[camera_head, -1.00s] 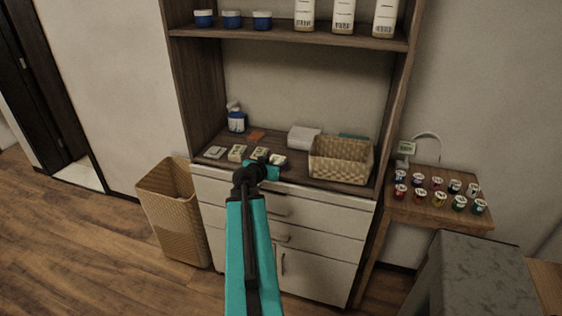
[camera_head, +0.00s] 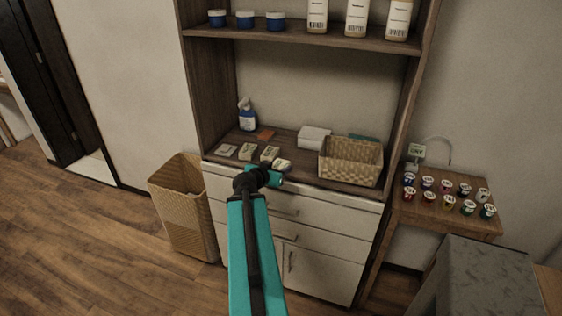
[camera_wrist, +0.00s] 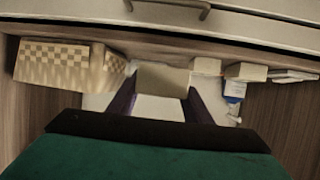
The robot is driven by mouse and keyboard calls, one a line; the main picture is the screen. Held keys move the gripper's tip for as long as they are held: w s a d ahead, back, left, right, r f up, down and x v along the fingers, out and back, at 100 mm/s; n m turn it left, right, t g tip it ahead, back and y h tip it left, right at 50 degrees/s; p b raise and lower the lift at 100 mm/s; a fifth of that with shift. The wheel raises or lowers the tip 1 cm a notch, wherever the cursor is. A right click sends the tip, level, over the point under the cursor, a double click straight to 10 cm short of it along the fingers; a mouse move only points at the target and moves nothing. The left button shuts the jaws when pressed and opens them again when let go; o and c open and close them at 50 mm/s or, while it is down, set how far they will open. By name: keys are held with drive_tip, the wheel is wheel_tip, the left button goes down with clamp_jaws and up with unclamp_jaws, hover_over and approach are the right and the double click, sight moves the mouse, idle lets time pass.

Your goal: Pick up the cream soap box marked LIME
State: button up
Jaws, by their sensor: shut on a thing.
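A cream box (camera_wrist: 162,79) sits between the two dark fingers of my gripper (camera_wrist: 160,103) in the wrist view, touching both. My gripper is shut on it. In the head view this box (camera_head: 282,165) shows just beyond my teal wrist (camera_head: 262,178), at the counter's front edge, tilted. Its marking is too small to read, so I cannot tell whether it says LIME. Two similar small boxes, one (camera_head: 247,151) and another (camera_head: 269,153), lie on the counter to its left. My fingertips are hidden in the head view.
A woven basket (camera_head: 350,176) stands on the counter to the right, with a white box (camera_head: 313,138) behind. A blue-and-white spray bottle (camera_head: 247,117) stands at the back left. A wicker bin (camera_head: 186,216) stands left of the drawers. A side table (camera_head: 425,216) holds several small jars.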

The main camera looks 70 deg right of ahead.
drive_tip(key=shift+a+r+p, duration=0.25)
drive_tip(key=shift+a+p, duration=0.3)
drive_tip(key=shift+p, duration=1.5)
drive_tip(key=shift+w+a+p, duration=0.1)
drive_tip(key=shift+a+p, duration=0.2)
drive_tip(key=shift+p, duration=0.6)
drive_tip(key=shift+a+f+p, duration=0.15)
drive_tip(key=shift+f+p, duration=0.1)
drive_tip(key=shift+p, duration=0.15)
